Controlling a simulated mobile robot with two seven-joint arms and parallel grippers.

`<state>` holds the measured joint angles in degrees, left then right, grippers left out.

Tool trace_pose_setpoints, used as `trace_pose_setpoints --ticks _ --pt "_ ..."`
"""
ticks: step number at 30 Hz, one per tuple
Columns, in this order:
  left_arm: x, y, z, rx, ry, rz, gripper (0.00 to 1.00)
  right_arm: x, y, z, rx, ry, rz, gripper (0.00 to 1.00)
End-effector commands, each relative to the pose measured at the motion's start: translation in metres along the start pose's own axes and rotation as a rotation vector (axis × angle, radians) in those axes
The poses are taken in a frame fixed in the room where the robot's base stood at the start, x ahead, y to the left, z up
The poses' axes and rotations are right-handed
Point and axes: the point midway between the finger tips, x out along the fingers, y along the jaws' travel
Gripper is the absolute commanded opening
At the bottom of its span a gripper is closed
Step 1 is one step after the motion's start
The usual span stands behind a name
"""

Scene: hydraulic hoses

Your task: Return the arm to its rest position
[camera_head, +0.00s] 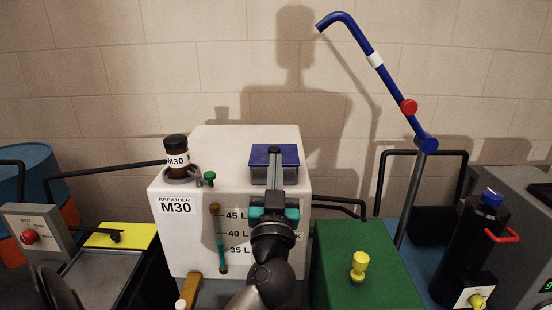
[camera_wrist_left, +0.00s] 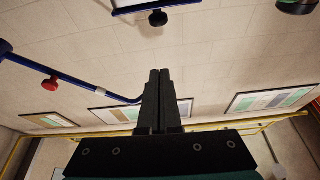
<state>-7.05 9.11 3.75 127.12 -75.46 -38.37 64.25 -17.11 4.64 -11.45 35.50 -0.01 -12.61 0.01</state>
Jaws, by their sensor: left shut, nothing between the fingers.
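My left gripper (camera_head: 276,155) is in front of the white tank, with its arm rising from the bottom middle of the head view. Its fingers point up and overlap the blue-topped box in the picture. In the left wrist view the two dark fingers (camera_wrist_left: 160,72) are pressed together with nothing between them. My right gripper is not in view.
A green box (camera_head: 340,285) with a yellow knob (camera_head: 359,265), a blue bent pipe (camera_head: 385,80) and a black bottle (camera_head: 465,250) stand right.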

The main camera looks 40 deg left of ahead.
Motion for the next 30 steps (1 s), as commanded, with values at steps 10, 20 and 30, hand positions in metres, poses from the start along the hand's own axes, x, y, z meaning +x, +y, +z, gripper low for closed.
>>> trace_pose_setpoints --ticks 10,20,30 --pt "-0.007 0.0 -0.001 -0.001 -0.002 0.0 0.0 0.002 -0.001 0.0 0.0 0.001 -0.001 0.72" --pt "-0.055 -0.007 0.076 0.055 -0.373 0.006 0.0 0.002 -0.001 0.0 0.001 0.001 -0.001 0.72" --pt "-0.216 0.013 0.18 0.258 -1.09 0.353 0.0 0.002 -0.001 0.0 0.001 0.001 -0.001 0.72"
